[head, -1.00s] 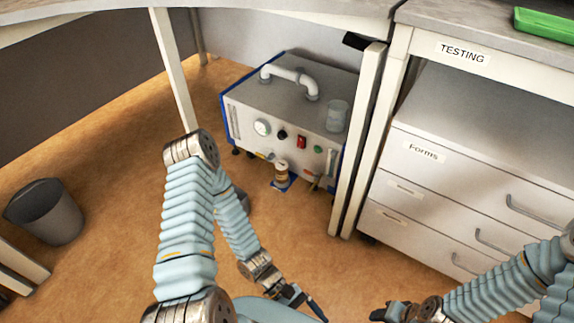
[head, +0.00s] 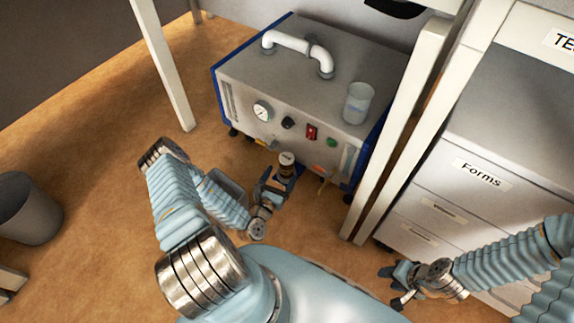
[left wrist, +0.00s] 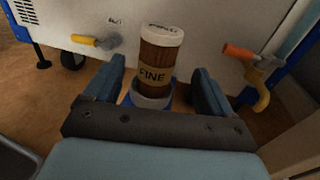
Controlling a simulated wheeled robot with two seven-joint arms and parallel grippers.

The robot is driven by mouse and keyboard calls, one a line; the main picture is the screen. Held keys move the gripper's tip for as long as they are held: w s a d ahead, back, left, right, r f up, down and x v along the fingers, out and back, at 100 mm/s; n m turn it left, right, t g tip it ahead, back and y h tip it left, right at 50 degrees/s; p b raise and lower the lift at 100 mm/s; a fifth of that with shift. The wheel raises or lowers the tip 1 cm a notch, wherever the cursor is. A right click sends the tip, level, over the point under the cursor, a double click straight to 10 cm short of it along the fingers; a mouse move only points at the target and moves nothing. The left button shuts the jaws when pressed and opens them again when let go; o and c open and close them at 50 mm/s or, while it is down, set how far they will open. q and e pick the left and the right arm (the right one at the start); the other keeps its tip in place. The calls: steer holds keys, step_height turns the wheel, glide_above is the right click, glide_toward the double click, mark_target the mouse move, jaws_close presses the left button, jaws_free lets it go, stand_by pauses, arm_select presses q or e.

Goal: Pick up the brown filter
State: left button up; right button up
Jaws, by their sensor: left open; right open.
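The brown filter (head: 286,165) is a small upright cylinder with a white cap and a tan band. It stands low at the front of the grey machine (head: 310,85). In the left wrist view the filter (left wrist: 158,65) reads "FINE" and sits in a grey ring on a blue base (left wrist: 126,100). My left gripper (head: 278,182) is open just in front of it. In the left wrist view the open fingers (left wrist: 158,88) lie to either side of the filter, with gaps visible. My right gripper (head: 393,285) is open and empty, near the drawer cabinet.
A yellow-handled valve (left wrist: 95,41) and an orange and yellow valve (left wrist: 252,65) flank the filter. White table legs (head: 400,130) stand right of the machine. A drawer cabinet (head: 500,130) is further right. A grey bin (head: 28,210) stands at left on open floor.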

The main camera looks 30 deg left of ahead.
mark_target(285, 169)
arm_select(q)
steer(key=w, duration=0.3)
steer(key=shift+a+f, duration=0.1)
steer(key=shift+a, duration=0.05)
steer(key=w, duration=0.1)
steer(key=w+b, duration=0.1)
steer(key=w, duration=0.1)
steer(key=w+a+f, duration=0.1)
steer(key=shift+w, duration=0.5)
steer(key=c, duration=1.1)
